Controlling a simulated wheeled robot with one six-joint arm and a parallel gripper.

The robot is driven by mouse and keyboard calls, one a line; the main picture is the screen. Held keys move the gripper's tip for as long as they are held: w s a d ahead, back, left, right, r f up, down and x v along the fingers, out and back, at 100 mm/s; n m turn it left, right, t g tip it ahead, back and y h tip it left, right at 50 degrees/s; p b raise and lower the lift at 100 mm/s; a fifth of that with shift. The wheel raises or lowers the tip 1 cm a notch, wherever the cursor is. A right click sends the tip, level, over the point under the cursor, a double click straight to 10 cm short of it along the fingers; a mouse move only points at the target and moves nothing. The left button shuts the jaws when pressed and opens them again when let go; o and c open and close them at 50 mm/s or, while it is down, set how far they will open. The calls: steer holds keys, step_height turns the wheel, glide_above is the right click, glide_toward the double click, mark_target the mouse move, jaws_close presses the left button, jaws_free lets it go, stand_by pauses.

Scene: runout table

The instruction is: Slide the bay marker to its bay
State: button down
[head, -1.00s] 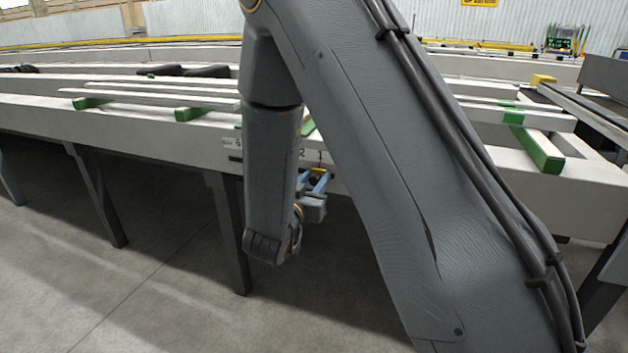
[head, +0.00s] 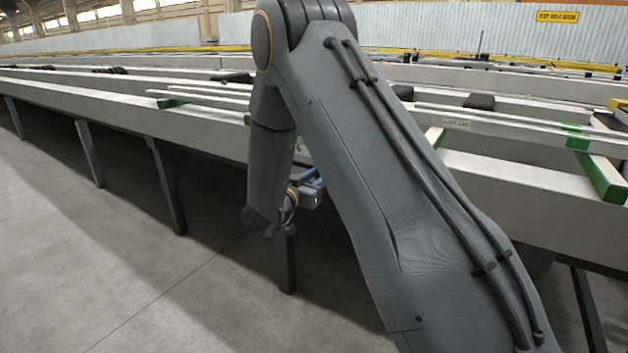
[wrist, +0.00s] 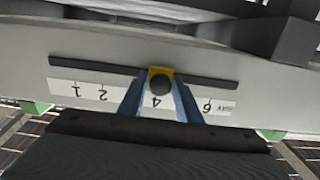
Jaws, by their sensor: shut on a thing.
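In the wrist view, the bay marker (wrist: 160,85) is a yellow piece with a dark round knob, on a dark slot or rail (wrist: 90,66) along the pale beam. My gripper (wrist: 160,76) has its two blue fingers on either side of the marker, shut on it. A white number strip (wrist: 90,92) runs beside the rail; 1, 2, 4 and 6 show upside down, with BAY at the right end. The marker is in line with the 4. The fingers cover the strip where 3 and 5 would be. In the head view, my arm mostly hides the gripper (head: 316,183) and marker.
The pale table beam (head: 190,124) stands on dark legs (head: 167,185) above a grey floor. Green crosspieces (head: 605,180) lie across the beams at the right. The floor (head: 100,260) at the front left is open. The rail continues both ways past the marker.

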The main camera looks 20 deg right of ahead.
steer(key=shift+a+f, duration=0.1)
steer(key=c, duration=1.5)
jaws_free()
steer(key=shift+s, duration=0.1)
steer(key=shift+p+v, duration=0.7)
steer(key=shift+v, duration=3.2)
